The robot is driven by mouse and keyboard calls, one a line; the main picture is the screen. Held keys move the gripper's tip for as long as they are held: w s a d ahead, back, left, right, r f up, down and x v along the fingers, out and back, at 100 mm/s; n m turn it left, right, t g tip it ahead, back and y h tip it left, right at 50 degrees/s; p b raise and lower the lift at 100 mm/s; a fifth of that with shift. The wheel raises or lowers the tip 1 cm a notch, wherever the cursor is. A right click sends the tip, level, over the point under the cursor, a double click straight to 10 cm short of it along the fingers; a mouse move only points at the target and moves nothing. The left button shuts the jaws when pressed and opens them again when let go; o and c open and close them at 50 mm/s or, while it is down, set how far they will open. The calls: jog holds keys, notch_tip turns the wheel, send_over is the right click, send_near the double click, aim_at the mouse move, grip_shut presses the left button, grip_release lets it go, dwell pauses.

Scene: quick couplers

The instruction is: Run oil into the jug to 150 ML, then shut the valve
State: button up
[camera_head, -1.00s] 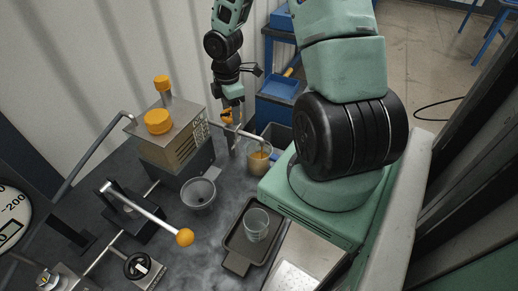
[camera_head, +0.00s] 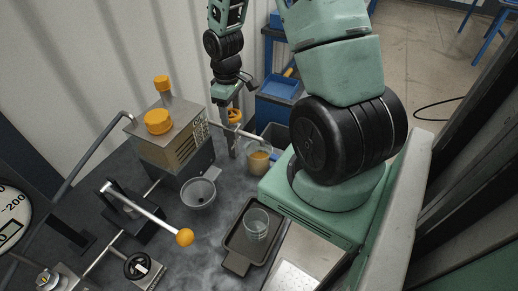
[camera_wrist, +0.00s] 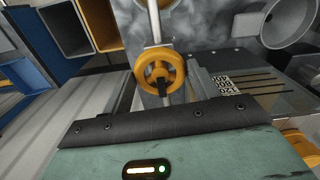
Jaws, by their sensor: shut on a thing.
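The jug (camera_head: 258,164) stands under the spout at the back edge of the bench and holds amber oil. Its level against any mark is too small to read. The valve's orange handwheel (camera_head: 234,116) sits on the pipe left of the jug; it also shows in the wrist view (camera_wrist: 160,67). My gripper (camera_head: 232,107) reaches it from above and is shut on the wheel, one finger on each side in the wrist view. I cannot clearly see a stream of oil at the spout.
A grey tank with orange caps (camera_head: 175,135) stands left of the valve. A grey funnel (camera_head: 198,194) is before it. A clear cup (camera_head: 256,224) stands on a dark tray (camera_head: 236,262). An orange-knobbed lever (camera_head: 184,237) juts out at front left.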

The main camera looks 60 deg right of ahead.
jog(key=o, duration=1.2)
jog(key=shift+c, duration=0.2)
notch_tip(320, 180, up, 7)
jog(key=p, duration=0.6)
